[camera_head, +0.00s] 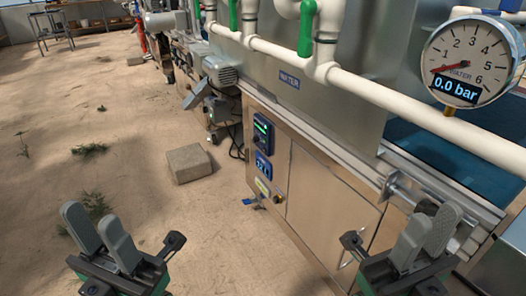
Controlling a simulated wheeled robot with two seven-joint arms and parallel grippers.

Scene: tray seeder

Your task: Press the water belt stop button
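The water machine's steel cabinet (318,190) carries a small control panel. Its upper part is a dark unit with a green-lit display (262,130). Below it is a blue button plate (264,166) with small marks that are too small to read. A yellow label (263,187) and a dark knob or button (278,198) sit lower. I cannot tell which of these is the water belt stop button. My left gripper (92,214) is at the lower left, over the floor, apart from the panel. My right gripper (429,222) is at the lower right, in front of the cabinet. Both look empty; their finger gaps are unclear.
A pressure gauge (464,62) reads 0.0 bar above a white pipe (425,112). A "WATER" sign (289,80) is on the steel tank. A stone block (189,163) lies on the floor left of the cabinet. A motor (218,71) stands behind. The sandy floor (60,110) is mostly clear.

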